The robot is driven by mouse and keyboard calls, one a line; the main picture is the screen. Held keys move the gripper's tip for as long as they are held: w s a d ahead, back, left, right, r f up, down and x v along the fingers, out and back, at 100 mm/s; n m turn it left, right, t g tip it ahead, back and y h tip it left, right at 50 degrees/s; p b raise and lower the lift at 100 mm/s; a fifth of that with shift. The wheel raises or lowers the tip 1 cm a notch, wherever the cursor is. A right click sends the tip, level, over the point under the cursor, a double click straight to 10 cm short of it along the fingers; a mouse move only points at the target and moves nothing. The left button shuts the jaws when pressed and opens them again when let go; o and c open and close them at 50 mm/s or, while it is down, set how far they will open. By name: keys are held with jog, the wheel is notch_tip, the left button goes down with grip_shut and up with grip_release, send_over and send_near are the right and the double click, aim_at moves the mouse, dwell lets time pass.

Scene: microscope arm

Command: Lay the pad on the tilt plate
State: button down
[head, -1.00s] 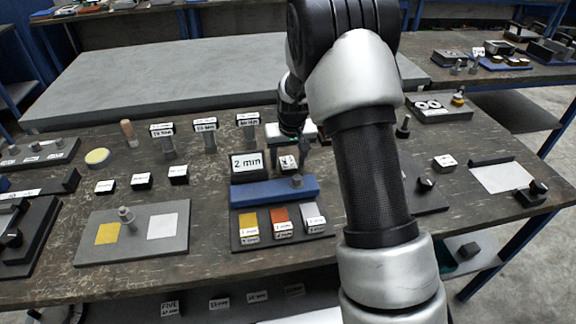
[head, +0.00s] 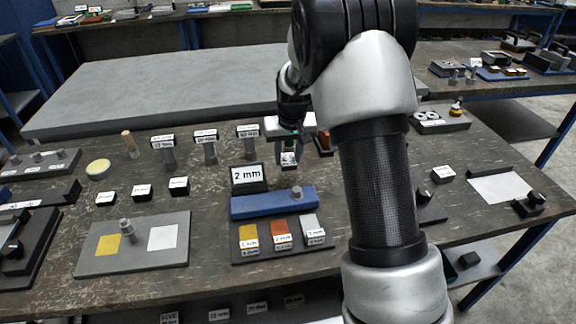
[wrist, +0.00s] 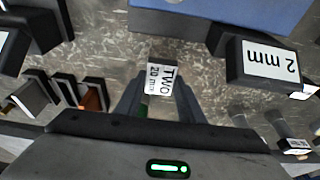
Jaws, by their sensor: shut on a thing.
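My gripper (wrist: 157,88) is shut on a small block (wrist: 158,78) with a white label reading TWO, 20 mm. In the head view the block (head: 289,159) shows between my fingers, behind the 2 mm sign; whether it touches the table is unclear. A blue plate (head: 262,205) with a grey knob lies in front of the sign and may be the tilt plate. Flat yellow (head: 248,232), orange (head: 281,228) and pale grey (head: 311,222) pieces with mm labels lie on a dark tray in front of it. I cannot tell which thing the task calls the pad.
The 2 mm sign (head: 247,176) stands close to my gripper. Posts with labels (head: 206,141) and small black labelled blocks (head: 142,191) stand to the left. A grey board (head: 97,262) with yellow and white squares lies front left. My arm hides part of the table.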

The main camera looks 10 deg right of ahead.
aim_at(288, 160)
notch_tip(288, 160, up, 3)
jog(key=shift+w+r, duration=0.1)
jog(key=shift+r, duration=0.6)
jog(key=s+r+p, duration=0.4)
jog(key=s+p, duration=0.4)
jog(key=s+r+p, duration=0.5)
jog(key=s+p, duration=0.3)
jog(key=shift+s, duration=0.35)
jog(key=shift+f, duration=0.15)
